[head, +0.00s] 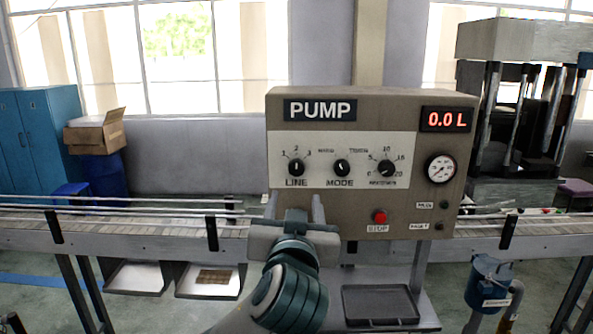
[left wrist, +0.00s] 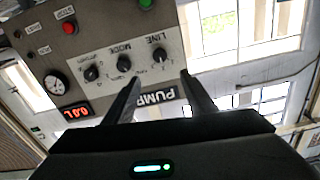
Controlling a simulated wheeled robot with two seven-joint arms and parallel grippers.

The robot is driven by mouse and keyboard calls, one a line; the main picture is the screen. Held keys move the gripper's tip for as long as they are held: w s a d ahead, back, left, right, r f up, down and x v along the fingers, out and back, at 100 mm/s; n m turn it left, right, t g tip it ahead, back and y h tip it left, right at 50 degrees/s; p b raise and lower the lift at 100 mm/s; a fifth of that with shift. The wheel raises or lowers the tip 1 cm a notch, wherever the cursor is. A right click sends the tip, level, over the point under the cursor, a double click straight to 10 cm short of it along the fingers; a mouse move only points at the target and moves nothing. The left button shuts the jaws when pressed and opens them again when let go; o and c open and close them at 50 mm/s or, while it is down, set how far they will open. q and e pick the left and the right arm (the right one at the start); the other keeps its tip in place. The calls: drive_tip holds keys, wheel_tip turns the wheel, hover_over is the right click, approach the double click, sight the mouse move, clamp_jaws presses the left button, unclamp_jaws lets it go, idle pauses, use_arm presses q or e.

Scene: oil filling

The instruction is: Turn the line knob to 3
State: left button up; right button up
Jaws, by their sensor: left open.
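The LINE knob (head: 296,167) is a small black knob at the left of the pump panel (head: 360,210), with marks 1, 2 and 3 around it. My right gripper is not in view.
The MODE knob (head: 341,168) and a third knob (head: 386,169) sit right of the LINE knob. The display (head: 446,119) reads 0.0 L. A red STOP button (head: 379,216) is below, and a gauge (head: 440,168) at right. A conveyor (head: 130,229) runs alongside.

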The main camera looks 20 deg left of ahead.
sight(297, 168)
use_arm(q)
drive_tip(key=p+x, duration=0.7)
drive_tip(key=x, duration=0.8)
drive_tip(key=shift+w+a+r, duration=0.1)
drive_tip(key=shift+w, duration=0.2)
drive_tip(key=shift+x, duration=0.85)
drive_tip(key=shift+c, duration=0.6)
drive_tip(key=c, duration=0.9)
